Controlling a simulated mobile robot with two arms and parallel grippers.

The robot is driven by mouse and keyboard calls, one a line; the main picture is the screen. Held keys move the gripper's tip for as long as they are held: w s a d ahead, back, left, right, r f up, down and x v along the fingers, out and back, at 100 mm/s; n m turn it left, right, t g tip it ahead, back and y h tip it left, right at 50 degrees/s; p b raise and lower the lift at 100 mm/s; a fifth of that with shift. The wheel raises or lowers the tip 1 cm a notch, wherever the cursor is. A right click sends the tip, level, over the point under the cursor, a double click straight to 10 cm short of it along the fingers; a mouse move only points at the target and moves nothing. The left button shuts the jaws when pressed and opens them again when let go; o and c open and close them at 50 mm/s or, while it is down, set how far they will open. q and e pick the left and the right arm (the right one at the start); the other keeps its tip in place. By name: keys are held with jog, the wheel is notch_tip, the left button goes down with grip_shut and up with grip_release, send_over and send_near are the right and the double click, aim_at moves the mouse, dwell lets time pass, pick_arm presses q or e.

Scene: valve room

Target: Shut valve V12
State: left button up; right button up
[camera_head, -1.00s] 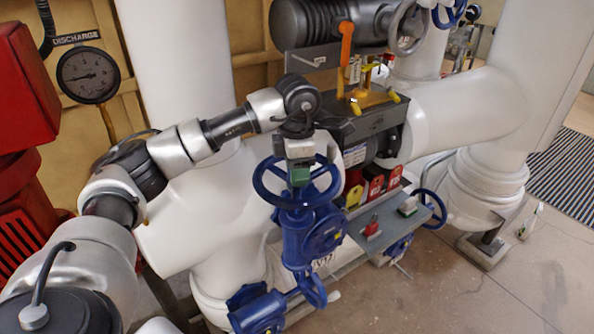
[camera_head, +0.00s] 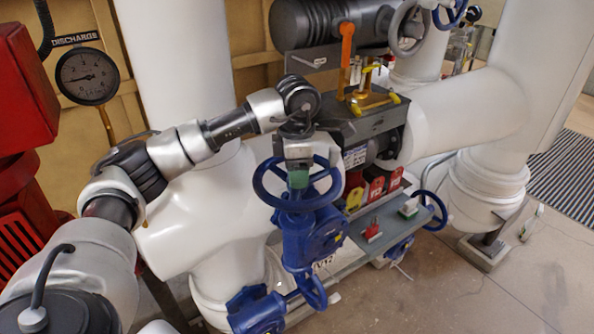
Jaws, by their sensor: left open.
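A blue valve with a round blue handwheel (camera_head: 264,190) stands low in the middle of the head view. A tag below its body seems to read V12, partly hidden and small. The blue valve body (camera_head: 305,240) sits under the wheel. My left gripper (camera_head: 298,182) reaches down from above over the wheel's middle, with its green-tipped end at the hub. It is open. Its fingers overlap the wheel in the picture, and I cannot tell whether they touch it. My right gripper is out of view.
A grey shelf (camera_head: 345,255) with red, yellow and white tags and padlocks runs right of the valve. A dark box (camera_head: 365,122) with yellow-handled parts stands behind the gripper. Thick white pipes surround it. Bare floor (camera_head: 480,290) lies at lower right.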

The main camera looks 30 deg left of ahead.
pick_arm(q)
jog(key=shift+s+d+f, duration=0.15)
jog(key=shift+d+f, duration=0.1)
jog(key=shift+f, duration=0.15)
jog(key=shift+o, duration=0.3)
jog(key=shift+r+p, duration=0.4)
jog(key=shift+r, duration=0.05)
notch_tip(320, 180, up, 6)
jog(key=p, duration=0.3)
jog(key=shift+s+f+p, duration=0.1)
jog(key=shift+f+p, duration=0.1)
jog(key=shift+p, duration=0.1)
jog(key=shift+a+r, duration=0.1)
jog(key=shift+r, duration=0.2)
